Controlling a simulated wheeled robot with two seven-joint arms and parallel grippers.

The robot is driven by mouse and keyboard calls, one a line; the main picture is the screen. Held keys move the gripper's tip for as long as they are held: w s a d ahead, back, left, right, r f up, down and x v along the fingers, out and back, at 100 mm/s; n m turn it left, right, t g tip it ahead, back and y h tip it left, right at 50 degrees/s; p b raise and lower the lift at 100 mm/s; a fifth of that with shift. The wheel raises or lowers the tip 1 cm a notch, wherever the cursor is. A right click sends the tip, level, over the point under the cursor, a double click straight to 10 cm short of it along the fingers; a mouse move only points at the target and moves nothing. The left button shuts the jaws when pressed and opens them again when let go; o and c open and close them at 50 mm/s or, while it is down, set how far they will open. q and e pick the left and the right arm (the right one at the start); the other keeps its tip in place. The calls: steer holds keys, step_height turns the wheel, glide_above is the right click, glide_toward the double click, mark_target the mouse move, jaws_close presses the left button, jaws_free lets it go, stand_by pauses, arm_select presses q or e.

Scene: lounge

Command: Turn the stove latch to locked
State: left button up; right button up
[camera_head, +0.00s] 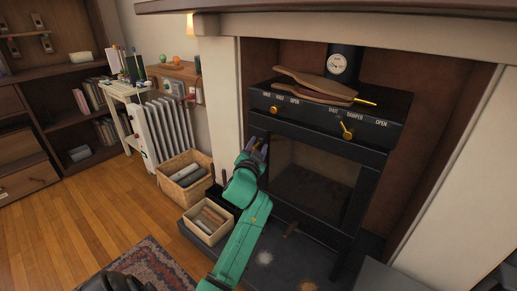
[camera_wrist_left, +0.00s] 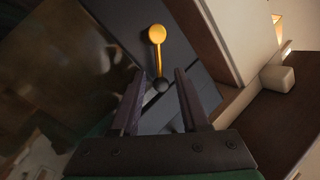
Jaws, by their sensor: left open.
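The black stove (camera_head: 318,168) stands in the fireplace, its glass door (camera_head: 312,180) facing me. In the left wrist view, the latch is a gold lever (camera_wrist_left: 157,52) with a round gold end and a dark ball (camera_wrist_left: 161,85) at the other end. It lies on the dark stove front. My left gripper (camera_head: 257,147) is at the left edge of the stove door, and its hand hides the latch in the head view. In the wrist view my left gripper (camera_wrist_left: 159,74) is open, with the ball between its fingers; I cannot tell whether they touch it. My right gripper is not in view.
A log basket (camera_head: 185,172) and a smaller crate (camera_head: 208,220) stand left of the stove. The wooden floor (camera_head: 90,220) further left is mostly clear.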

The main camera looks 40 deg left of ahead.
arm_select(q)
steer(key=shift+w+a, duration=0.1)
steer(key=shift+w, duration=0.1)
jaws_close()
stand_by(1.3)
